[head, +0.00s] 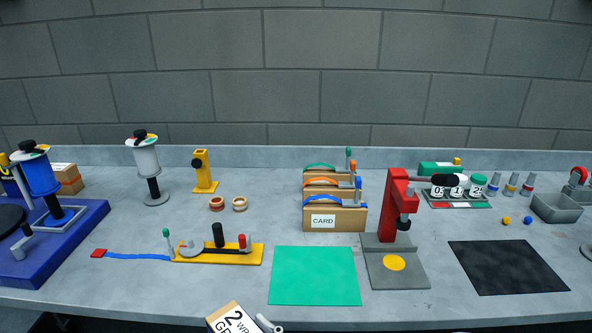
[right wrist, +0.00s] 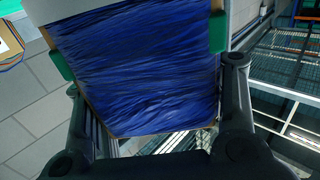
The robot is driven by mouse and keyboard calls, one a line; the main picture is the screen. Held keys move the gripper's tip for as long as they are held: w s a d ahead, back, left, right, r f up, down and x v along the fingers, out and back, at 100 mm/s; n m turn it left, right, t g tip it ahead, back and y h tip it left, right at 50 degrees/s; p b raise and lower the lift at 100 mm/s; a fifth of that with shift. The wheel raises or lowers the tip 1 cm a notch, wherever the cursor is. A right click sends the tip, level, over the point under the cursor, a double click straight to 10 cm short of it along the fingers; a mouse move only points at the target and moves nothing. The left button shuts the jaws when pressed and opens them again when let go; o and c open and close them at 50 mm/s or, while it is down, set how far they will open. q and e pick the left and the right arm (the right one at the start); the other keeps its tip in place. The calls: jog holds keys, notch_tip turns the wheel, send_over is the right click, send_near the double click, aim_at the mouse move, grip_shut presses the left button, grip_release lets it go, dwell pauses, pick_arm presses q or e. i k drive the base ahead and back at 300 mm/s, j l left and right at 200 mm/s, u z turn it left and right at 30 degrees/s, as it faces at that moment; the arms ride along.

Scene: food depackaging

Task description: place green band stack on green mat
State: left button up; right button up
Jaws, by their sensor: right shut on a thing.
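The green mat (head: 314,276) lies flat and bare at the front middle of the bench. A green band (head: 320,165) shows at the back of a brown stepped holder marked CARD (head: 322,223), behind an orange band (head: 320,181) and a blue band (head: 322,199). In the right wrist view, my right gripper (right wrist: 145,58) is shut on a brown-edged piece with a blue stranded face (right wrist: 140,75). Green pieces (right wrist: 217,32) show at its sides by the fingers. I cannot tell whether it is part of the green band stack. My left gripper is not in view.
A red press (head: 393,205) on a grey base stands right of the mat, and a black mat (head: 508,267) lies beyond. A yellow fixture (head: 218,254) is to the left. A brown, white-labelled piece (head: 232,319) shows at the bottom edge.

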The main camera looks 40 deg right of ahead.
aim_at(313, 273)
jog(key=k+l+u, duration=0.1)
jog(key=k+l, duration=0.35)
jog(key=l, duration=0.25)
jog(key=k+l+u, duration=0.1)
jog(key=k+l, duration=0.4)
jog(key=l, duration=0.15)
jog(key=i+l, duration=0.1)
jog(key=l, duration=0.45)
jog(key=i+l, duration=0.1)
jog(key=i, duration=0.4)
jog(key=u, duration=0.05)
